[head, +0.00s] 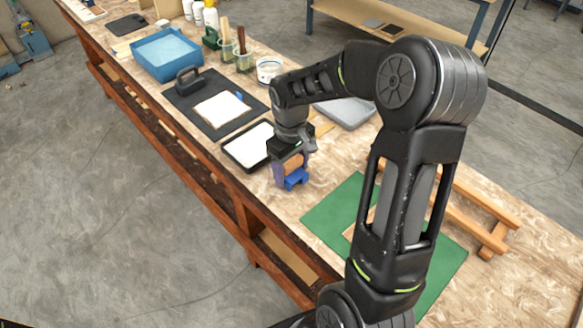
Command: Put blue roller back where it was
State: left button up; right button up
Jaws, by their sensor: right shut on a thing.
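The blue roller (296,179) is in the middle of the head view, with blue end pieces and an orange-brown part between them. My right gripper (292,160) points down from above and is shut on the roller. The roller is at the front edge of a black tray with a white inside (250,146). I cannot tell whether the roller touches the table. The fingertips are partly hidden by the roller and the wrist. My left gripper is not in view.
A green mat (318,222) lies right of the roller, partly behind my arm. A dark board (190,98) with a white sheet (219,110), a blue tub (166,55) and cups with brushes (243,60) are farther back.

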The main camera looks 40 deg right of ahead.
aim_at(291, 161)
jog(key=shift+f, duration=0.3)
jog(key=shift+f+b, duration=0.35)
jog(key=shift+b, duration=0.05)
grip_shut()
jog(key=o, duration=1.2)
grip_release()
jog(key=shift+s+a, duration=0.1)
jog(key=o, duration=0.4)
jog(key=shift+r, duration=0.1)
jog(key=shift+r, duration=0.25)
notch_tip(291, 161, up, 13)
jog(key=shift+f+p, duration=0.15)
jog(key=shift+p, duration=0.15)
